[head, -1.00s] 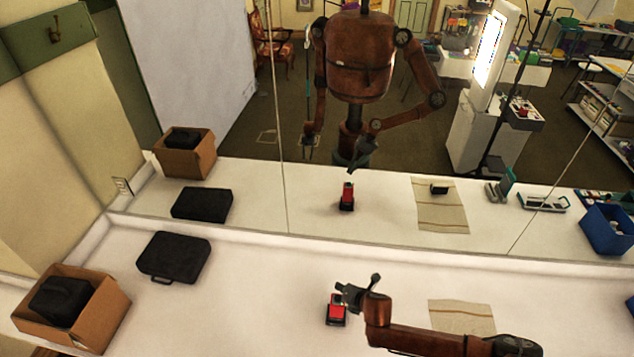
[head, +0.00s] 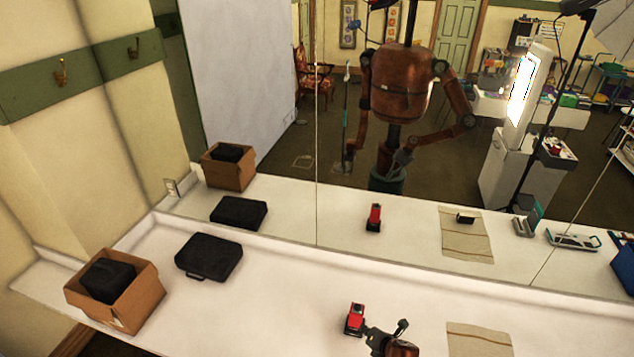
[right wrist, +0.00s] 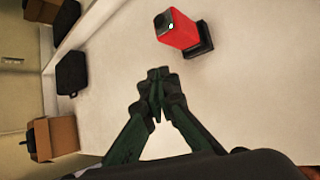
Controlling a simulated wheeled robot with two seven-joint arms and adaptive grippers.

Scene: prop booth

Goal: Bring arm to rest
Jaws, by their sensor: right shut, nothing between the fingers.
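My right gripper (head: 374,332) is at the bottom of the head view, close to the lower right of a red block-like object with a dark base (head: 355,319) on the white counter. In the right wrist view its fingers (right wrist: 158,92) are shut together with nothing between them. There the red object (right wrist: 178,30) stands beyond the fingertips, apart from them. Most of my right arm is below the head view's edge. My left gripper is not directly in view; a robot's reflection shows in the mirror.
A mirror backs the white counter (head: 280,303). A black case (head: 209,256) lies at left, beside an open cardboard box (head: 143,303) holding a dark item. A beige cloth (head: 478,340) lies at right. The counter between case and red object is clear.

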